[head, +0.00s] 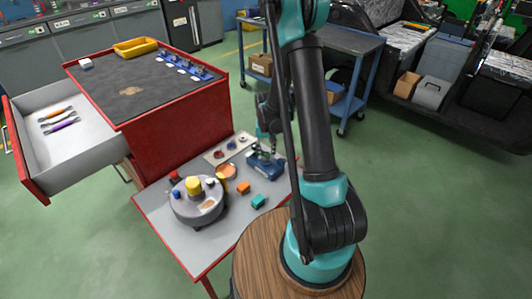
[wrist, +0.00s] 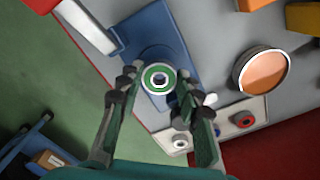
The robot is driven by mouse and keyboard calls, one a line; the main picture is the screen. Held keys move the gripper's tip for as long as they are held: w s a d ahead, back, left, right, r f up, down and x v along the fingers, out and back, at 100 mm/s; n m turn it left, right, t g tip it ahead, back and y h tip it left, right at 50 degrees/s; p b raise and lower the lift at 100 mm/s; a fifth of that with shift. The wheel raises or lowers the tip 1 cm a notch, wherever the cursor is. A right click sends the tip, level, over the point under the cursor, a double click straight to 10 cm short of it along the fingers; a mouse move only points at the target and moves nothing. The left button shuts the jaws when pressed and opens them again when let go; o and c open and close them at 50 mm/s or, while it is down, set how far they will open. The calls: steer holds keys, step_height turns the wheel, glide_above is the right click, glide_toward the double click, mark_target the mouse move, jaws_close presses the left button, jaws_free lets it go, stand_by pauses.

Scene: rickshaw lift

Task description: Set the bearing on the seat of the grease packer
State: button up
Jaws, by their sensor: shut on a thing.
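The bearing (wrist: 159,78), a ring with a green face and a dark centre, sits between my fingertips in the wrist view. My gripper (wrist: 157,92) is shut on it; it also shows in the head view (head: 265,148), above the back right of the low table. The blue grease packer (wrist: 183,75) lies behind the bearing in the wrist view, with a light lever-like part at its upper left. The packer (head: 264,168) also shows in the head view. The bearing hides the seat, and I cannot tell whether bearing and packer touch.
A pale board (wrist: 241,118) with ring-shaped parts lies beside the packer, near an orange-filled round dish (wrist: 262,71). A grey turntable (head: 198,209) with several coloured pieces, an orange block (head: 243,188) and a teal block (head: 258,201) stand close by. A red cabinet (head: 180,113) rises behind, its drawer open.

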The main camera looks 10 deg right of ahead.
steer(key=shift+f, duration=1)
stand_by(1.6)
steer(key=o, duration=1.7)
steer(key=shift+r, duration=0.1)
steer(key=shift+r, duration=3.9)
